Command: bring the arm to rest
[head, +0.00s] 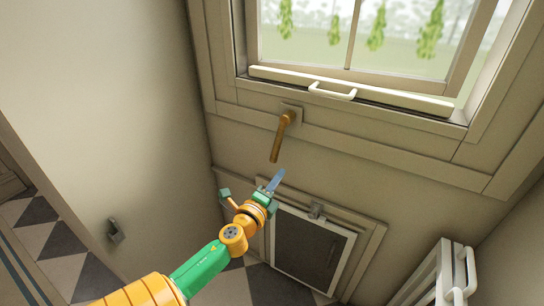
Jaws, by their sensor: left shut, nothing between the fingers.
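My left arm, orange and green, reaches in from the lower left. My left gripper (275,182) is at its end, shut and empty, with its bluish fingertips pointing up and away. The fingertips show just below the lower end of a brown lever handle (280,137) on the wall under the window. A small gap shows between them in the picture; the real distance is hard to tell. My right gripper is not in view.
A window with a white sash rail (400,98) and pull handle (332,91) is above. A low framed hatch with a dark panel (306,247) lies behind the gripper. A white slatted piece (437,275) stands at lower right. A wall (110,110) is at left.

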